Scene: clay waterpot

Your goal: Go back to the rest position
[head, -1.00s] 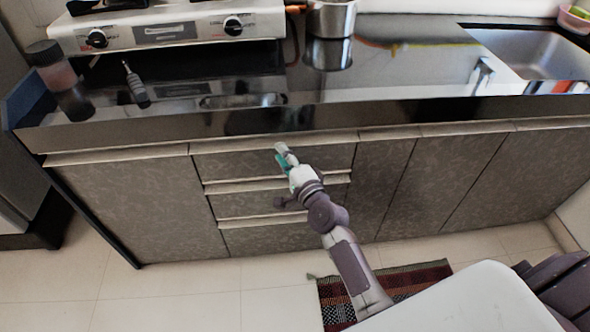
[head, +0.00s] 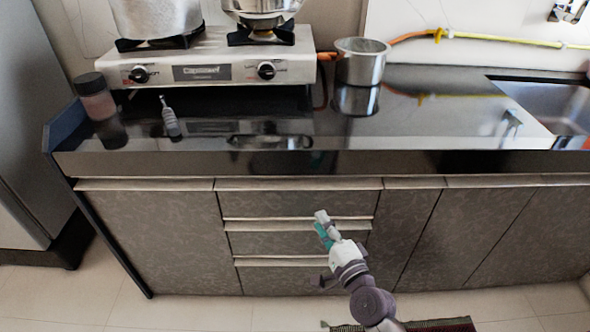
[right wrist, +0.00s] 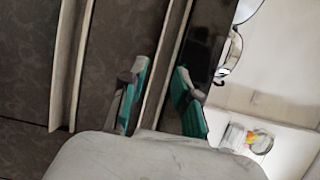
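My right gripper (head: 323,229) is in front of the cabinet drawers in the head view, below the counter edge. In the right wrist view its two teal-padded fingers (right wrist: 158,98) stand apart with nothing between them, so it is open and empty. The drawer fronts and a pale ledge show behind the fingers in that view. My left gripper does not show in either view.
The black counter (head: 420,110) runs across above the drawers (head: 295,203). On it stand a two-burner stove (head: 205,65) with pots, a steel pot (head: 361,62), a jar (head: 96,97) and a grey-handled tool (head: 169,117). A sink (head: 550,100) is at the right. A floor mat (head: 440,325) lies below.

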